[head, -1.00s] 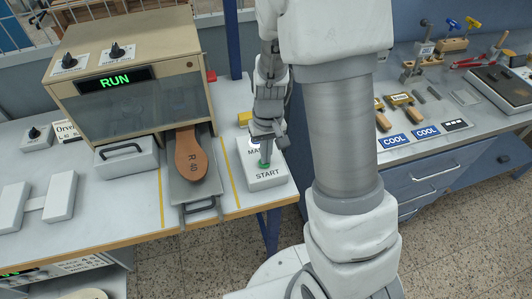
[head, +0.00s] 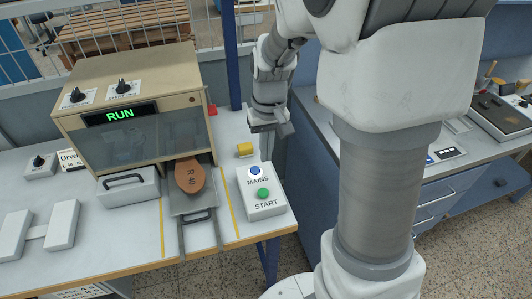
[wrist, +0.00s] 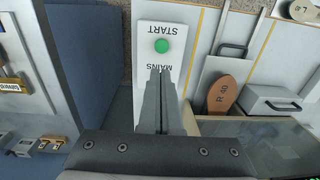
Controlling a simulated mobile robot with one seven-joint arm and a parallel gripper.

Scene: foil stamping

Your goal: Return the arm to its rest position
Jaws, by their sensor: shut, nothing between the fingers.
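My gripper (head: 266,150) is in the air above the control box (head: 259,205) on the bench, clear of its buttons. In the wrist view its fingers (wrist: 161,72) are together with nothing between them, and they cover part of the box. The box has a green START button (head: 263,193) and a blue MAINS button (head: 255,171); the blue one is hidden in the wrist view. My arm is bent, its upper part filling the right of the head view.
Left of the box stands the beige stamping machine (head: 185,85), its display reading RUN. A brown sole (head: 190,177) marked R 40 lies on the slide, partly under the machine. A second bench with drawers (head: 440,200) is at right.

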